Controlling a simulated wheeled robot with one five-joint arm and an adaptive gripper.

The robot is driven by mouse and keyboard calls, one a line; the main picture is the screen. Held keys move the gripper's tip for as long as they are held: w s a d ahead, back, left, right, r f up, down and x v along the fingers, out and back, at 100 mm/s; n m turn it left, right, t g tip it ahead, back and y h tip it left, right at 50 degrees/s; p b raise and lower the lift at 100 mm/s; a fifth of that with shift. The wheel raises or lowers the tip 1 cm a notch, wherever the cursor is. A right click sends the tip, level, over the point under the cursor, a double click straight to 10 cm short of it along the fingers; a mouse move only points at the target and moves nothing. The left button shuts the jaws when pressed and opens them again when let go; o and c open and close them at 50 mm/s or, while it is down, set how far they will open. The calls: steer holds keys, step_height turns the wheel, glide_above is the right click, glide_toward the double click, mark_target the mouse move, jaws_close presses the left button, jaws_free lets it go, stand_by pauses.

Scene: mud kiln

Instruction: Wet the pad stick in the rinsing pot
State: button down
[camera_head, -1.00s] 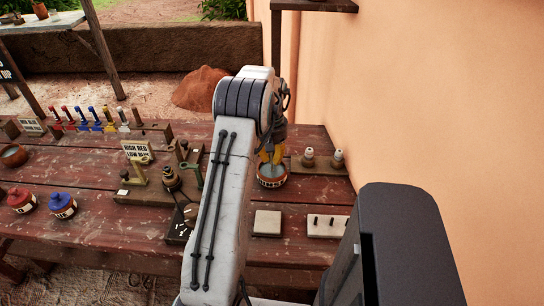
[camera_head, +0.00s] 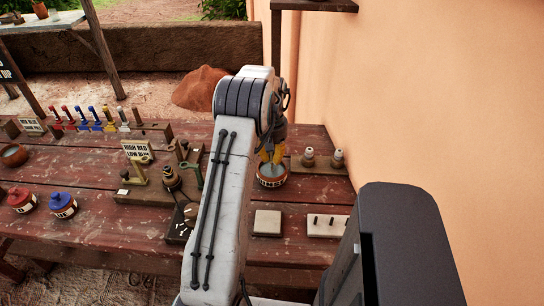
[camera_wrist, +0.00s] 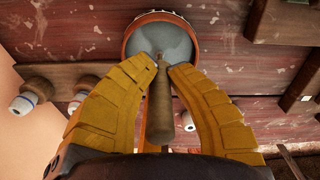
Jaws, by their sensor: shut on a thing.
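The rinsing pot (camera_head: 271,181) is a round brown pot with a pale label band, standing on the dark red plank table. In the wrist view the rinsing pot (camera_wrist: 127,42) shows a grey inside. My gripper (camera_head: 268,153) has yellow fingers and is right above the pot; it also shows in the wrist view (camera_wrist: 160,78). It is shut on the pad stick (camera_wrist: 160,105), a brown handle between the fingers. The stick points into the pot's opening. Its far end is over or in the grey content; I cannot tell how deep.
Two small pale-topped bottles (camera_head: 308,157) stand right of the pot near the wall. A pale square tile (camera_head: 267,223) and a block with dark pegs (camera_head: 327,226) lie in front.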

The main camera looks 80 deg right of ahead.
steer(key=shift+r, duration=0.1)
steer(key=shift+r+p, duration=2.7)
steer(key=shift+r, duration=0.75)
steer(key=shift+w, duration=0.15)
